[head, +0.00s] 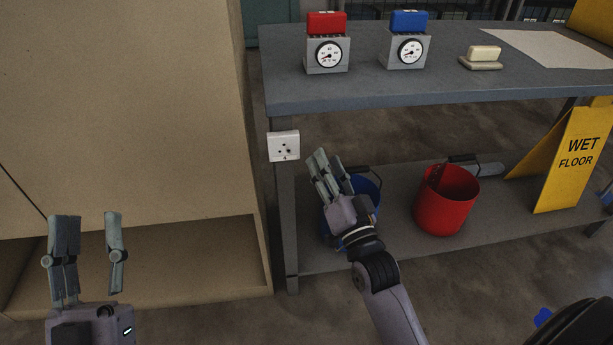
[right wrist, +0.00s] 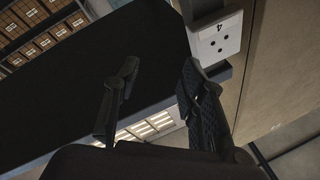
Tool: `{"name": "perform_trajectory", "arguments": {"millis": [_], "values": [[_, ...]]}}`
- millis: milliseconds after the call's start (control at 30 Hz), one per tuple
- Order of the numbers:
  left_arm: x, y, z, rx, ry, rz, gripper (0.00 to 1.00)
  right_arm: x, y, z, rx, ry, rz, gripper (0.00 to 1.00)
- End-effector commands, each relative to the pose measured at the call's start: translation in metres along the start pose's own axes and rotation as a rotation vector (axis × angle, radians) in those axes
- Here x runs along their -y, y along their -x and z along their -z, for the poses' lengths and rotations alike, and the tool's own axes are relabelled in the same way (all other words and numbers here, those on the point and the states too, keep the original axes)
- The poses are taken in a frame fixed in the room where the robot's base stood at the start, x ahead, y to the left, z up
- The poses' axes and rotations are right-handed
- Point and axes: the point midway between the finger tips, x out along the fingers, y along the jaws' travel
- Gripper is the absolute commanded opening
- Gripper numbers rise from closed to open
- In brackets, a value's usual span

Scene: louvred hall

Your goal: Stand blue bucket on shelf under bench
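The blue bucket (head: 368,190) stands on the grey shelf (head: 395,225) under the bench (head: 440,85), near the bench's left leg. It looks upright, with its dark handle at the top, but my right gripper and wrist hide much of it. My right gripper (head: 328,162) is in front of the bucket, fingers pointing up toward the bench. In the right wrist view my right gripper (right wrist: 160,66) has its fingers apart with nothing between them. My left gripper (head: 88,220) is open and empty at the lower left, in front of the cardboard-coloured box.
A red bucket (head: 447,205) stands on the shelf to the right, with a yellow wet floor sign (head: 573,160) beyond it. A white socket (head: 283,146) is on the bench leg. Gauges with red and blue tops and a soap-like block stand on the bench. The large brown box (head: 120,90) fills the left.

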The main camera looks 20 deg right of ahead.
Motion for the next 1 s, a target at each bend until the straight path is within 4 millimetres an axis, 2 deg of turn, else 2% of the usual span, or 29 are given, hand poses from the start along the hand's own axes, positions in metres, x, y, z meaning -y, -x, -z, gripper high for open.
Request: {"name": "perform_trajectory", "arguments": {"millis": [33,100,200,300,433,833,933,1000], "values": [[0.000,0.000,0.000,0.000,0.000,0.000,0.40,0.041,0.015,0.011,-0.029,0.100,0.092,0.38],[0.000,0.000,0.000,-0.001,0.000,0.000,0.40,0.090,0.035,0.026,-0.086,0.223,0.196,0.38],[0.000,0.000,0.000,-0.001,0.000,0.000,0.40,0.140,0.061,0.047,-0.166,0.337,0.297,0.38],[0.000,0.000,0.000,-0.001,0.000,0.000,0.40,0.168,0.079,0.061,-0.221,0.399,0.348,0.38],[0.000,0.000,0.000,-0.001,0.000,0.000,0.40,0.179,0.086,0.068,-0.250,0.427,0.367,0.38],[0.000,-0.001,0.000,0.002,0.001,0.000,0.40,0.178,0.084,0.067,-0.244,0.426,0.364,0.38],[0.000,-0.004,-0.016,0.056,0.000,0.000,0.40,0.173,0.076,0.054,-0.193,0.436,0.351,0.38],[0.001,-0.006,-0.041,0.137,-0.003,0.001,0.40,0.165,0.067,0.033,-0.114,0.451,0.331,0.38]]}}
